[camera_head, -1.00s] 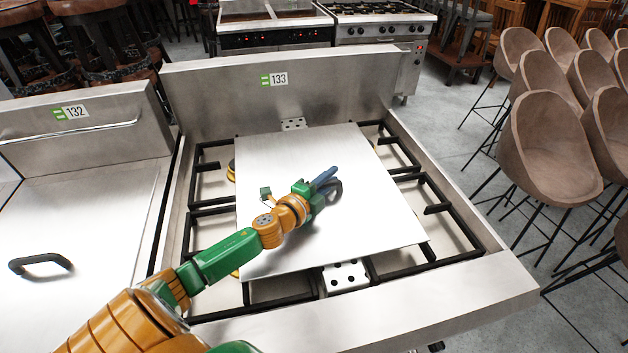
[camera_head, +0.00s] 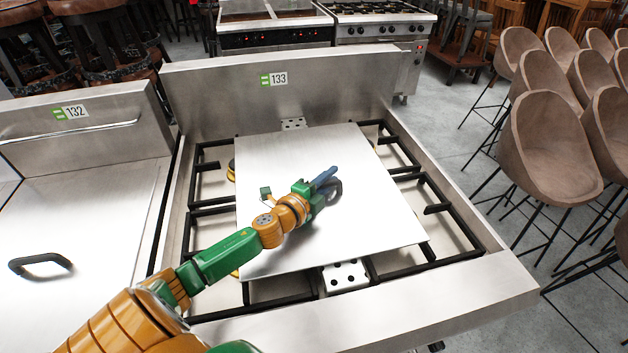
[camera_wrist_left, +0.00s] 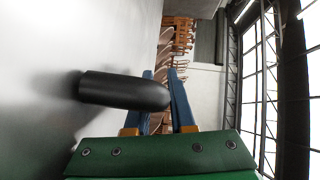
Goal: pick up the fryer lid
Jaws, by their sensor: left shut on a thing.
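The fryer lid is a flat square steel plate (camera_head: 375,215) lying across the hob top in the head view. Its dark bar handle (camera_head: 336,188) is near the middle and partly hidden by my left gripper (camera_head: 326,177). That gripper is shut on the handle, its blue fingers on either side of it. In the left wrist view the black rounded handle (camera_wrist_left: 120,90) runs in between the blue fingers (camera_wrist_left: 163,95), beside the pale lid surface. I cannot tell any gap between lid and hob. My right gripper is not in view.
The hob's black grates (camera_head: 435,208) show around the lid, with a steel back panel (camera_head: 330,85) behind. To the left, unit 132 has a steel cover with its own black handle (camera_head: 40,263). Brown bar stools (camera_head: 550,145) stand on the floor at right.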

